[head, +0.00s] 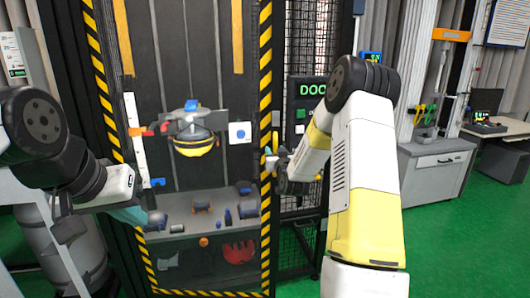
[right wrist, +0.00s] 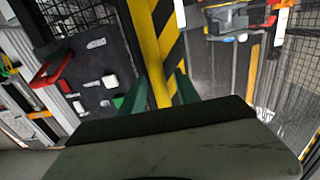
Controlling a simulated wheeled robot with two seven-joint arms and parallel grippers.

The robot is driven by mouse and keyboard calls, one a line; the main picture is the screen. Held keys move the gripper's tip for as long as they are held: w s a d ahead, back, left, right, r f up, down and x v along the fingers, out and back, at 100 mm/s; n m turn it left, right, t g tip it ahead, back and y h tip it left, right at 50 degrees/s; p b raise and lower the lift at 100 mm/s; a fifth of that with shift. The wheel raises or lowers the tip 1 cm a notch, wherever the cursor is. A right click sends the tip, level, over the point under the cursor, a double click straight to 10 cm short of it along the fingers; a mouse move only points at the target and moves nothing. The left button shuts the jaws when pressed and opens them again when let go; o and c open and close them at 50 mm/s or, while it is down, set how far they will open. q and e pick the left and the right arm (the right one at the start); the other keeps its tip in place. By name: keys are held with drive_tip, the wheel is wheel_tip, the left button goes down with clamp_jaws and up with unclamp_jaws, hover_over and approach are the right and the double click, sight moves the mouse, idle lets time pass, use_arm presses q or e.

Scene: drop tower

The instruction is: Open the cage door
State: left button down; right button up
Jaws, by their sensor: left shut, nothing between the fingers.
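The cage front (head: 266,80) has a black-and-yellow striped frame, with the drop tower's inside showing through it. I cannot tell whether a clear door panel fills it. My right gripper (head: 272,162) is at the right striped post. In the right wrist view its green fingers (right wrist: 160,92) are apart, with the striped post (right wrist: 150,45) showing between and beyond them. I cannot tell if they touch it. A dark control panel (head: 305,88) with green "DOO" letters stands right of the post, partly hidden by my right arm. My left gripper (head: 130,216) is shut and empty, near the left striped post.
Inside the cage, a yellow-bottomed drop carriage (head: 194,148) hangs above a grey shelf (head: 180,222) with several small parts. A grey cabinet (head: 435,180) and a desk (head: 510,130) stand at the right. Green floor (head: 480,235) is clear at the front right.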

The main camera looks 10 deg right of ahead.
clamp_jaws()
idle(1.2)
